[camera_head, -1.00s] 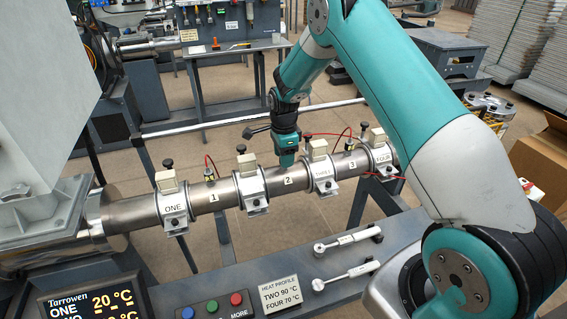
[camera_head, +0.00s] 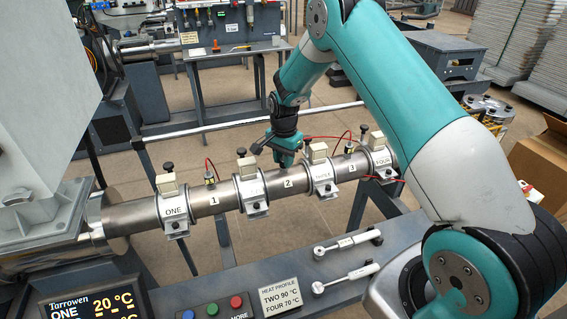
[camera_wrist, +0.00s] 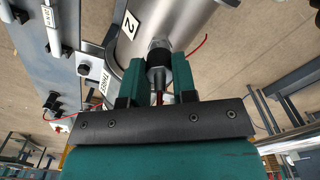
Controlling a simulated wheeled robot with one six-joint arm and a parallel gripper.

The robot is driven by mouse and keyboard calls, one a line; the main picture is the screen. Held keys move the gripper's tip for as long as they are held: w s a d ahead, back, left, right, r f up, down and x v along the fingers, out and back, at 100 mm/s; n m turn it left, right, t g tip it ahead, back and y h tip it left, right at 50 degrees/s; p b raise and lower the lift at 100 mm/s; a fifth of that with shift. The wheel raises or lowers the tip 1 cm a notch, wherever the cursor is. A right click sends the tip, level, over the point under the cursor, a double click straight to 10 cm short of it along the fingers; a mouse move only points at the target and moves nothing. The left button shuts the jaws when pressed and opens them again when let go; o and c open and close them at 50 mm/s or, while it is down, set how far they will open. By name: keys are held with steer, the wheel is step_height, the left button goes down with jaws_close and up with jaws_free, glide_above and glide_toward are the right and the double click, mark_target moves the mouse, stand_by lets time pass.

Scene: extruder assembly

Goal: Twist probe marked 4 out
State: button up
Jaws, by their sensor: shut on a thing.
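My gripper (camera_head: 286,163) is at the steel barrel (camera_head: 205,203), beside the label 2 (camera_head: 288,184). In the wrist view, its green fingers (camera_wrist: 158,83) are shut on a probe (camera_wrist: 157,58) with a dark cap, a red lead and a metal hex fitting against the barrel. The label 2 (camera_wrist: 130,25) is beside this probe. In the head view the gripper hides it. Other probes stand upright by label 1 (camera_head: 209,178) and label 3 (camera_head: 348,147). I see no label 4; my arm covers the barrel's far right.
Heater bands ONE (camera_head: 175,212), THREE (camera_head: 322,172) and FOUR (camera_head: 381,163) clamp the barrel, with black knobs on top. Two wrench-like tools (camera_head: 347,242) lie on the front ledge. A heat profile plate (camera_head: 280,295) and a display (camera_head: 92,303) are in front.

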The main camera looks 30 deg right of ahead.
steer(key=shift+r+p, duration=0.7)
steer(key=shift+r, duration=0.35)
steer(key=shift+r+p, duration=2)
steer(key=shift+r, duration=0.95)
